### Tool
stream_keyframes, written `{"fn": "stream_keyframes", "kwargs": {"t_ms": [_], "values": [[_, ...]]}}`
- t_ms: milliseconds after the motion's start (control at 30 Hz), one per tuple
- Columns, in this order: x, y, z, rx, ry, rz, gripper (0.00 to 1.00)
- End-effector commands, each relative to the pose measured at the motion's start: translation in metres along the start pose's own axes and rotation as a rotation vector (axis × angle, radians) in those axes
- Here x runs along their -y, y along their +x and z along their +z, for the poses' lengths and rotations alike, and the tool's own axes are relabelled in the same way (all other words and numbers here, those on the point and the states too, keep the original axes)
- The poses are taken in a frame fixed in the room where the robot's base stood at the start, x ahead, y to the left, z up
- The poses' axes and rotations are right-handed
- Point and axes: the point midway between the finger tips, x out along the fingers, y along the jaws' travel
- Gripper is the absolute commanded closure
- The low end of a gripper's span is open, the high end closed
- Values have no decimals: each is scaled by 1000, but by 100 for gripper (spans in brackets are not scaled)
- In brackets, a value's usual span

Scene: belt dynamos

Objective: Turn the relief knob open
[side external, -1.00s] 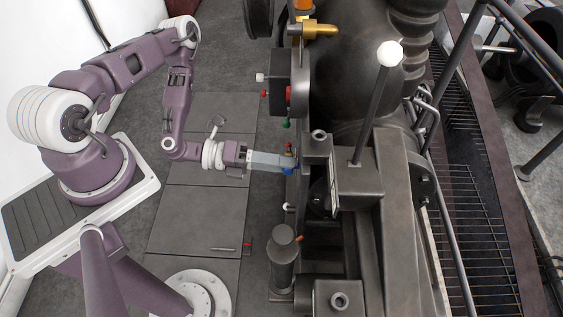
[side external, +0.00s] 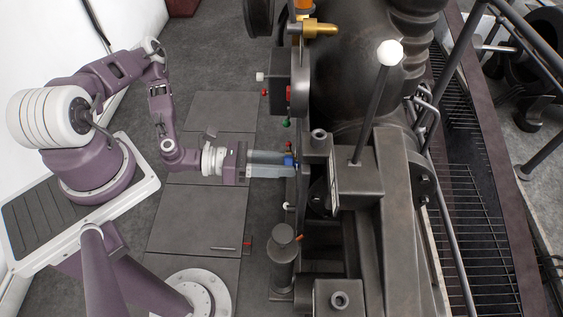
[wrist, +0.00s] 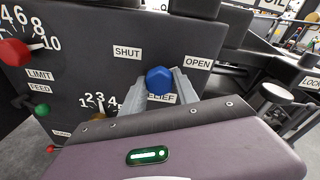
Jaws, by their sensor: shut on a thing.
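The relief knob (wrist: 159,80) is blue and faceted, on a dark panel (wrist: 95,60). In the wrist view it sits between the two grey fingers of my gripper (wrist: 160,88), which is shut on it. The SHUT label (wrist: 127,53) is up and left of the knob, the OPEN label (wrist: 198,62) up and right. The RELIEF label (wrist: 160,98) below it is partly hidden. In the side view the blue knob (side external: 289,161) shows at the fingertips of my gripper (side external: 291,165). Any pointer on the knob cannot be made out.
On the panel's left are a red knob (wrist: 14,52) over a number scale and a green knob (wrist: 42,109). A white-tipped lever (side external: 375,100) rises right of the panel.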

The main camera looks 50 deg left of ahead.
Motion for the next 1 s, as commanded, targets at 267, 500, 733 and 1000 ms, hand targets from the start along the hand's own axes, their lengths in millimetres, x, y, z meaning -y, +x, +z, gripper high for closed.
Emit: {"fn": "stream_keyframes", "kwargs": {"t_ms": [267,500,733,1000], "values": [[-1,0,-2,2,88,11,100],[-1,0,-2,4,109,14,100],[-2,-1,-2,5,110,15,100],[-1,0,-1,7,109,14,43]]}}
